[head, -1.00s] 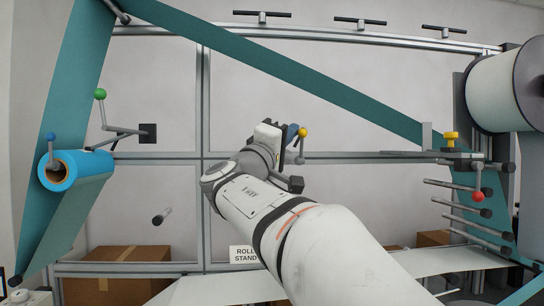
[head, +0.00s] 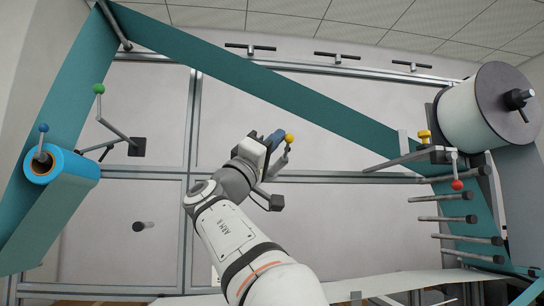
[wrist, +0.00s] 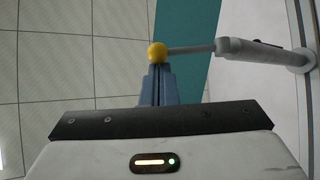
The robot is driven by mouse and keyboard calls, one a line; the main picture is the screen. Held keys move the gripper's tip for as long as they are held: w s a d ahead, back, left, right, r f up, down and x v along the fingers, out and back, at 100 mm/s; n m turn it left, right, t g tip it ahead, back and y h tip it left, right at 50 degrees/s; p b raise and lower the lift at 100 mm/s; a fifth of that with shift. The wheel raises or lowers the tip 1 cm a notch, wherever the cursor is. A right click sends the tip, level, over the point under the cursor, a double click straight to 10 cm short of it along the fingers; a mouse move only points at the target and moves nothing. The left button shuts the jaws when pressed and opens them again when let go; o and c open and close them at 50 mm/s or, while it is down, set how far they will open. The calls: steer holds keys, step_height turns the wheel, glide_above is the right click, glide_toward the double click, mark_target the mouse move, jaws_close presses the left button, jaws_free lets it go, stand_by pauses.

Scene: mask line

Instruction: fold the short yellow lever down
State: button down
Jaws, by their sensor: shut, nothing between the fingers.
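The short yellow lever has a yellow ball (head: 289,138) on a thin grey rod, near the middle of the head view. In the wrist view its ball (wrist: 157,51) sits just beyond my fingertips, and the rod (wrist: 190,49) runs right to a grey joint and post. My gripper (head: 279,136) has blue fingers pressed together with nothing between them. In the wrist view the fingertips (wrist: 158,68) are right at the ball; whether they touch it I cannot tell. My wrist hides part of the lever's mount in the head view.
A green-knobbed lever (head: 99,89) and a blue-knobbed roll (head: 62,166) are at left. At right are a yellow knob (head: 424,136), a red-knobbed lever (head: 457,184), several rollers (head: 444,218) and a white roll (head: 473,115). A teal web (head: 290,92) crosses above.

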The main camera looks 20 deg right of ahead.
steer(key=f+b, duration=0.2)
steer(key=shift+s+a+b, duration=0.1)
steer(key=shift+s+b, duration=0.2)
steer(key=v, duration=0.7)
steer(key=shift+a+f+b, duration=0.2)
steer(key=shift+a+b, duration=0.05)
steer(key=shift+b, duration=0.2)
